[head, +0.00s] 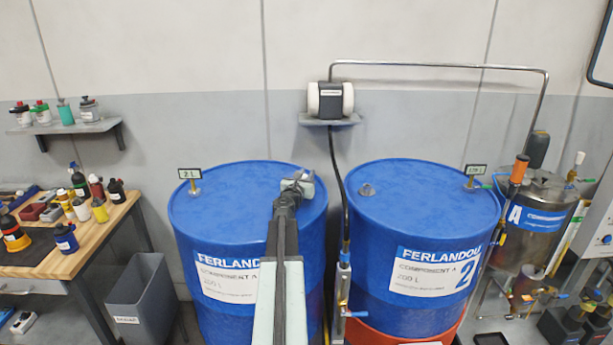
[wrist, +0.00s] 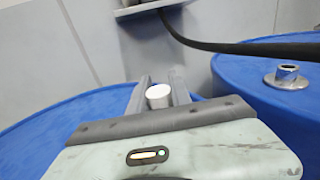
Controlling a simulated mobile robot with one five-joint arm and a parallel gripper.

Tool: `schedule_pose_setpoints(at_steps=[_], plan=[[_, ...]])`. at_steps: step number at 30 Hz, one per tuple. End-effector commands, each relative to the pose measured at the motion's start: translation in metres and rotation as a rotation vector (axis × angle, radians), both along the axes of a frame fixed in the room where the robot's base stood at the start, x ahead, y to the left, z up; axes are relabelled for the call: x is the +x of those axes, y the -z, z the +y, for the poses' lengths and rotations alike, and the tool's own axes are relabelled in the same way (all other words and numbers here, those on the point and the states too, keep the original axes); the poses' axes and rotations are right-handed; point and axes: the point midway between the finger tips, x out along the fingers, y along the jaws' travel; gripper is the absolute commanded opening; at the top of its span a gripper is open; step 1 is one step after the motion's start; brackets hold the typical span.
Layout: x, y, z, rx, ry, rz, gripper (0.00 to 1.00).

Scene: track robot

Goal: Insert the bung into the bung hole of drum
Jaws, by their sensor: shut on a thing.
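My gripper (head: 297,181) is over the far right part of the left blue drum's top (head: 235,190). In the wrist view my gripper (wrist: 160,88) is shut on the bung (wrist: 159,96), a small pale metal cylinder between its two grey fingers. The bung cannot be made out in the head view. The right blue drum (head: 425,195), marked 2, has a raised metal fitting (head: 367,189) at the left of its top. That fitting shows apart from my gripper, at the right of the wrist view (wrist: 286,77). My arm hides part of the left drum's top and label.
A dark hose (head: 337,175) runs down between the drums from a pump (head: 331,99) on a wall shelf. Small level signs stand on the left drum (head: 190,174) and right drum (head: 476,170). A workbench (head: 90,235) with bottles is at left, a metal tank (head: 540,205) at right.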

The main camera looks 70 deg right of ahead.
Motion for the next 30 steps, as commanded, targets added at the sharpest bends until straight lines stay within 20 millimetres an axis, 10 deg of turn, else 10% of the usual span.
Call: schedule_pose_setpoints(at_steps=[17, 18, 20, 30], plan=[[0.0, 0.016, 0.0, 0.0, 0.0, 0.0, 0.0], [0.0, 0.015, 0.0, 0.0, 0.0, 0.0, 0.33], [0.0, 0.014, 0.0, 0.0, 0.0, 0.0, 0.5], [0.0, 0.014, 0.001, 0.0, 0.0, 0.0, 0.5]])
